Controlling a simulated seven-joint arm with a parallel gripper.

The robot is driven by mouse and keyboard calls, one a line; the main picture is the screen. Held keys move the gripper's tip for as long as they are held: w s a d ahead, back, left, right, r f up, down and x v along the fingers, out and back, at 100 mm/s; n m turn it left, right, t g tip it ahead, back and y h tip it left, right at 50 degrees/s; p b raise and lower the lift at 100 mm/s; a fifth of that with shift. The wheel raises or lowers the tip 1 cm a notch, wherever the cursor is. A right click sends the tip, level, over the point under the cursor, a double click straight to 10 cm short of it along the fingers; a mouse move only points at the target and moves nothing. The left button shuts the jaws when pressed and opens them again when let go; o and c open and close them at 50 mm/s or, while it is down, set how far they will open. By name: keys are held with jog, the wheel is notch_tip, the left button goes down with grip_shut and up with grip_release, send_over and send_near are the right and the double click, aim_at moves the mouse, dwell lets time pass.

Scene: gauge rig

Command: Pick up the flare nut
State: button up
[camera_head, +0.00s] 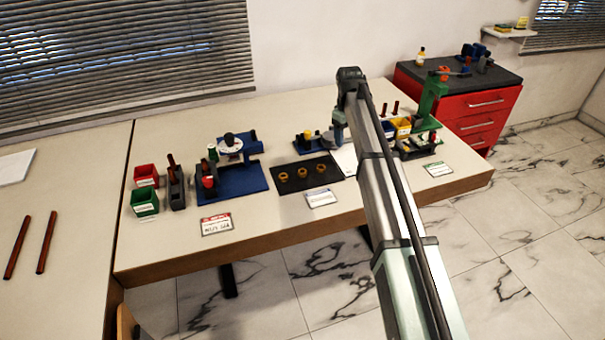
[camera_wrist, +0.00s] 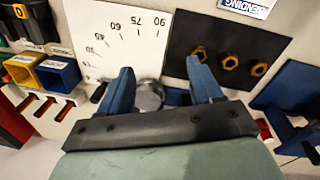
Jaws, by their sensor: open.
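Three brass-coloured hex nuts lie in a row on a black mat (camera_head: 290,187), which also shows in the wrist view (camera_wrist: 215,30). In the head view they are the left nut (camera_head: 283,177), middle nut (camera_head: 302,173) and right nut (camera_head: 321,168). In the wrist view the nearest to my fingers is one nut (camera_wrist: 200,54), with a second (camera_wrist: 231,62) and a third (camera_wrist: 259,69) farther right. My gripper (camera_wrist: 158,75) has its two blue fingers spread, with nothing held between them. The arm partly hides this area in the head view.
A white angle-scale sheet (camera_wrist: 112,32) lies beside the mat. A blue bending fixture (camera_head: 306,143) stands behind the mat. A blue-based rig (camera_head: 240,180) is left of it. Yellow (camera_head: 402,126) and blue bins, and a green-framed fixture (camera_head: 432,98), stand right of my arm.

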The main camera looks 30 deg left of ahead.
jog(key=s+a+n+g, duration=0.1)
jog(key=s+a+n, duration=0.1)
jog(key=s+a, duration=0.75)
send_over(303, 168)
jog(key=s+d, duration=0.2)
jog(key=f, duration=0.7)
jog(key=shift+w+f, duration=0.2)
jog(key=shift+f, duration=0.05)
jog(key=shift+s+a+f, duration=0.1)
jog(key=shift+a+f, duration=0.05)
jog(key=shift+f, duration=0.75)
jog(key=shift+w+a+f, duration=0.1)
jog(key=shift+a+f, duration=0.1)
jog(key=shift+f, duration=0.75)
jog(key=shift+s+a+f, duration=0.1)
jog(key=shift+a+f, duration=0.05)
jog(key=shift+f, duration=0.75)
jog(key=c, duration=1.1)
jog(key=shift+c, duration=0.2)
jog(key=shift+r, duration=0.1)
